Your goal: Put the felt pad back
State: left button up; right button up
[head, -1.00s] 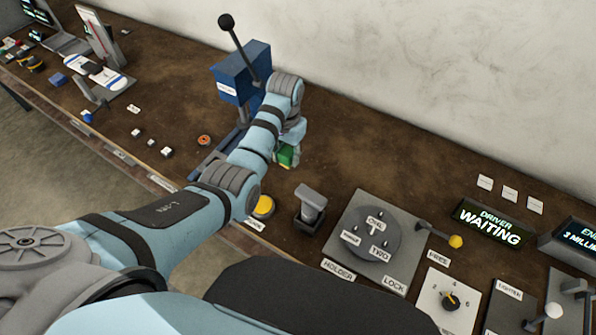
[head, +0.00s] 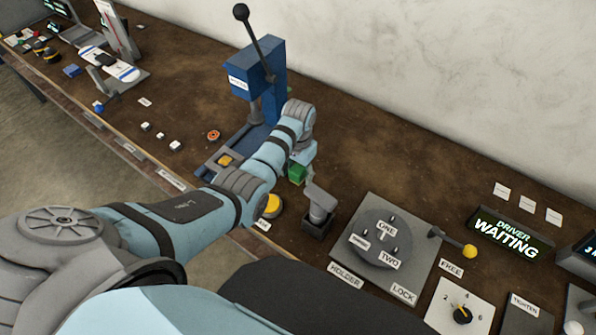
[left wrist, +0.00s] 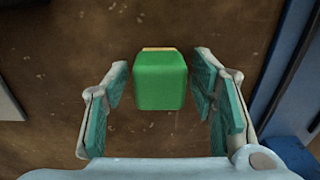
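A green block (head: 297,174) with a pale tan strip on its far edge sits near the grey post; it is likely the felt pad, though I cannot be sure. In the left wrist view the green block (left wrist: 160,80) lies between the fingers of my left gripper (left wrist: 161,85), with a gap on each side. My left gripper also shows in the head view (head: 300,160), close above the block and partly hidden by its own wrist. It is open. Whether the block rests on the bench is unclear. My right gripper is not in view.
A blue lever press (head: 256,85) stands behind, with a yellow piece (head: 226,160) on its base. The grey post (head: 318,200) and a yellow button (head: 271,205) are close by. A round holder plate (head: 380,240) is to the right.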

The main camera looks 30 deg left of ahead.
aim_at(298, 169)
pick_arm(q)
notch_tip(298, 169, up, 12)
jog(key=p, duration=0.2)
jog(key=shift+r, duration=0.2)
dwell(0.4)
